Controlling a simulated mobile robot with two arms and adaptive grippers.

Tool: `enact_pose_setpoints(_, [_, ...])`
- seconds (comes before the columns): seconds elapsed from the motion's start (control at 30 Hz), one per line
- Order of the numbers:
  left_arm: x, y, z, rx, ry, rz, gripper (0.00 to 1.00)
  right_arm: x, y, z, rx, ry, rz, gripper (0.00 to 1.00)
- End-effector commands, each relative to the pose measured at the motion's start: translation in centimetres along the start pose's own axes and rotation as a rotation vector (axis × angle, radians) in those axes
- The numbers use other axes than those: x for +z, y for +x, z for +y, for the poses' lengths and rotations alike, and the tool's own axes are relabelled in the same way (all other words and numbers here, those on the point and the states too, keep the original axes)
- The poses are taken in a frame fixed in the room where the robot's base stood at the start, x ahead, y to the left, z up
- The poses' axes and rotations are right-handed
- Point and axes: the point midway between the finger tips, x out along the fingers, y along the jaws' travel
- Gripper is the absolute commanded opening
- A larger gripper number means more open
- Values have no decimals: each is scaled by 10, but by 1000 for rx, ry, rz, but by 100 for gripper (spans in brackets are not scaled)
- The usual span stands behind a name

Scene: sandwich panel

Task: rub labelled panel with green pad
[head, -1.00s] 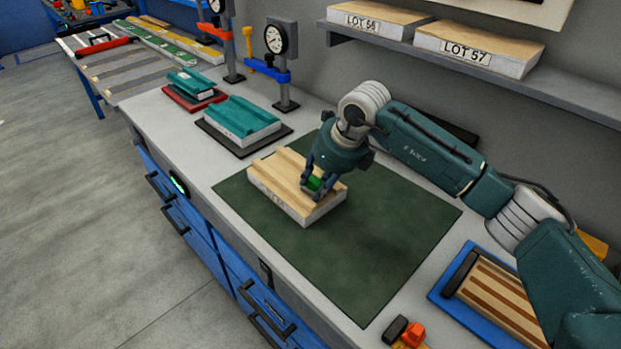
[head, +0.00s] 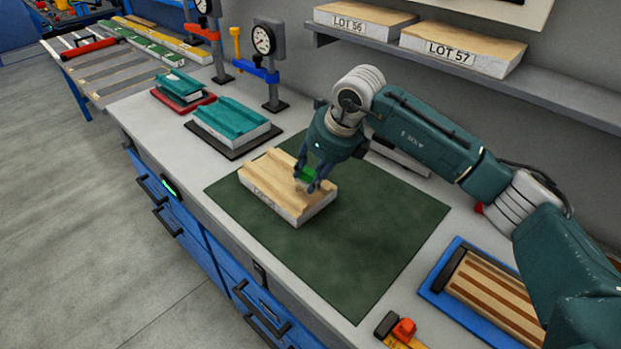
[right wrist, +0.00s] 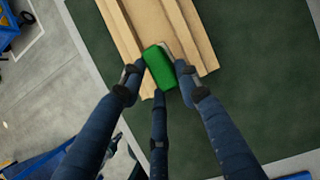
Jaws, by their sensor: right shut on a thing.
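The labelled panel (head: 276,193) is a light wooden block with raised ribs and a white front edge. It lies on the dark green mat (head: 330,250), its label only partly legible. My right gripper (head: 309,181) is over the panel's right part, shut on the green pad (head: 307,174). In the right wrist view the green pad (right wrist: 159,67) sits between the fingers, over the groove between the panel's ribs (right wrist: 128,45). I cannot tell for sure whether the pad touches the wood. My left gripper is not in view.
Teal panels (head: 231,119) lie on dark and red bases further along the bench, near gauge stands (head: 266,65). A blue tray (head: 440,285) with a striped block is at right, an orange tool (head: 402,329) in front. The shelf holds LOT 56 (head: 362,20) and LOT 57 (head: 462,48).

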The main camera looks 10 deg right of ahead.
Motion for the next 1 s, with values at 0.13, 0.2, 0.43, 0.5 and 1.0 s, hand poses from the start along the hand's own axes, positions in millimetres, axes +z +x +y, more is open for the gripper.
enact_pose_setpoints(0.13, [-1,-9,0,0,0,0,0,7,-16,0,0,0,-1,11])
enact_pose_setpoints(0.2, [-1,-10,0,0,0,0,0,8,-19,1,0,0,-1,11])
enact_pose_setpoints(0.43, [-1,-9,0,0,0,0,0,8,-19,1,0,0,-1,11])
enact_pose_setpoints(0.5, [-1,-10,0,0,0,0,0,8,-20,1,0,0,-1,11])
enact_pose_setpoints(1.0, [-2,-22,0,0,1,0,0,20,-47,1,0,-1,-2,11])
